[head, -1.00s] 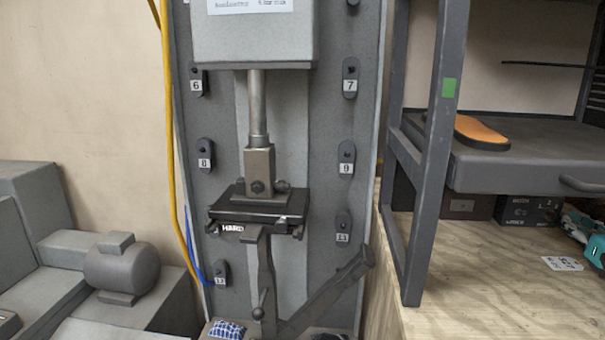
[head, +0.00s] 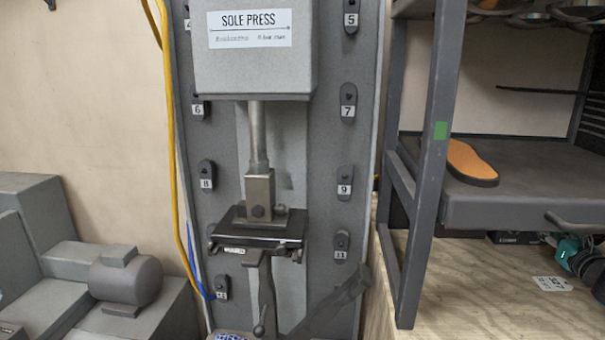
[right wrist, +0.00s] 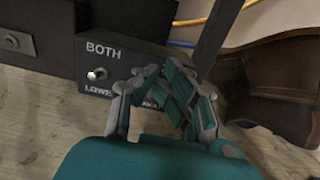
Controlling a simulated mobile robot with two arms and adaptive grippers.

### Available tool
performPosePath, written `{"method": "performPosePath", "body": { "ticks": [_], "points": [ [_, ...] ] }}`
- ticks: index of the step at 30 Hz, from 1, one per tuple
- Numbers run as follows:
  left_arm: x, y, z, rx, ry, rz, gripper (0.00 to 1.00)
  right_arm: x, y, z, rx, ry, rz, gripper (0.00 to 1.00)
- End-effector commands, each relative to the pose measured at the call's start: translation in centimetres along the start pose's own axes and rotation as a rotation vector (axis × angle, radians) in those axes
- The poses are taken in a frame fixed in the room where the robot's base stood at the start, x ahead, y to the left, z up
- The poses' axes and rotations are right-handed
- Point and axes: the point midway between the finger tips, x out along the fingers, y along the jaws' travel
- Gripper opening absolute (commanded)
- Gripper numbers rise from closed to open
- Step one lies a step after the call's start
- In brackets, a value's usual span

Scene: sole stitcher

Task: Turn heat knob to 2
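No heat knob with numbers can be made out in either view. In the right wrist view a dark control box (right wrist: 97,62) carries a small metal toggle switch (right wrist: 97,74), with "BOTH" above it and a partly hidden "LOWE…" label below. My right gripper (right wrist: 160,72) is in front of the box's right part, its fingertips close together with nothing visible between them. It covers part of the lower lettering. Part of my teal right gripper also shows at the right edge of the head view (head: 572,252). My left gripper is in neither view.
The sole press (head: 250,70) stands in the middle of the head view. A grey metal rack (head: 432,150) holds an orange insole (head: 470,163) above the wooden bench (head: 460,285). A brown leather item (right wrist: 275,90) lies right of my right gripper. A white tag (head: 552,284) lies on the bench.

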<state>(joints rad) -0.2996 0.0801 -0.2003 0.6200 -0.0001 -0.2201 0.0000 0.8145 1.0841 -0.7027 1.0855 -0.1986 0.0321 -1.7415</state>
Motion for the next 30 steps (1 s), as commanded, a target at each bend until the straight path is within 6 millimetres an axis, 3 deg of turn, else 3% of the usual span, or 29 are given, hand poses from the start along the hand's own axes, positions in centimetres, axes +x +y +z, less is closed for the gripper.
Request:
{"method": "performPosePath", "body": {
  "ticks": [18, 30],
  "points": [
    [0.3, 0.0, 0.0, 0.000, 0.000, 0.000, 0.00, 0.1, 0.2, -0.5, 0.003, 0.000, 0.007, 0.00],
    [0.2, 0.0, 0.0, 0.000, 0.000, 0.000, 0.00, 0.0, -0.9, -0.3, 0.001, 0.001, 0.003, 0.00]
  ]
}}
